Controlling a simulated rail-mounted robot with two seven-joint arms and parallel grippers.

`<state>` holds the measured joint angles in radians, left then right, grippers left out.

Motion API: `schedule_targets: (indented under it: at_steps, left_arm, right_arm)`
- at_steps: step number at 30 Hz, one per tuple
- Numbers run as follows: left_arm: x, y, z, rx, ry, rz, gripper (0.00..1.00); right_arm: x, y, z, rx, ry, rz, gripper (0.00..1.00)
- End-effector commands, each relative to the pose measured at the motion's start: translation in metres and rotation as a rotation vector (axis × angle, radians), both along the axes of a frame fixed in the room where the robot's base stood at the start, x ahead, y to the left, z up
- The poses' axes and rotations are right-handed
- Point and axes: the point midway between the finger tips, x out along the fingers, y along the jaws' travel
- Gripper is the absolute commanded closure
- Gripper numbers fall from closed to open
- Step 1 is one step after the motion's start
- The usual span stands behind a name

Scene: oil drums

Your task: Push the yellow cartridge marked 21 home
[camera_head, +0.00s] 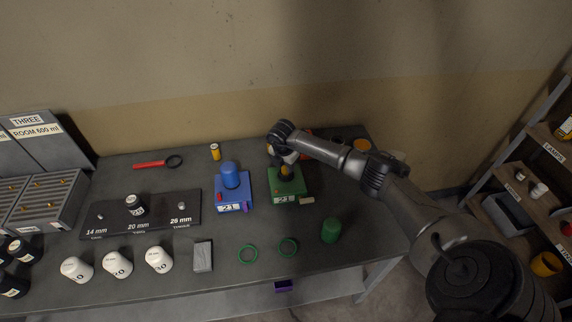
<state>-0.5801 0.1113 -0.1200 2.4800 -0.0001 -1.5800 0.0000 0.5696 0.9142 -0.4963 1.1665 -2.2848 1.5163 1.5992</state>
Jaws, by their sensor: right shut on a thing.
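A green block (304,184) labelled 21 stands on the bench right of centre. My right gripper (285,173) points down over it and is shut. A little yellow shows at the fingertips, which I take for the yellow cartridge. The fingers hide most of it, and I cannot tell how deep it sits or read its mark. A blue block (233,190), also labelled 21, stands to the left with a blue cylinder (231,174) on top. A small yellow cylinder (215,152) stands apart behind the blue block. My left gripper is not in view.
Two green rings (247,254), a green cylinder (331,231) and a grey block (202,256) lie in front. White bottles (118,263) and a dark size board (150,217) are left. A red-handled magnifier (160,162) lies behind. Shelves (530,165) stand right.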

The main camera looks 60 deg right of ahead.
Motion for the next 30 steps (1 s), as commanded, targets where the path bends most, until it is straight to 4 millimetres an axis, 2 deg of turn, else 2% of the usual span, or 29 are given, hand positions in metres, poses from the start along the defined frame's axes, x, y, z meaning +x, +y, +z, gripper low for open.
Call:
schedule_targets:
  at_steps: [15,16,25,30]
  left_arm:
    - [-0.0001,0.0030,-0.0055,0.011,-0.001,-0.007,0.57]
    - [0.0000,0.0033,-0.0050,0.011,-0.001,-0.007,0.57]
    - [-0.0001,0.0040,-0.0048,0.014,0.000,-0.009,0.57]
    - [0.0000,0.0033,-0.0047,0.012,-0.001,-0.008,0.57]
  right_arm:
    - [0.0001,0.0000,-0.0091,0.000,-0.001,0.000,0.89]
    - [0.0002,0.0000,-0.0085,0.000,-0.001,0.000,0.64]
    - [0.0000,0.0001,-0.0081,0.000,0.000,0.000,0.36]
    - [0.0000,0.0001,-0.0082,0.000,0.000,0.000,0.36]
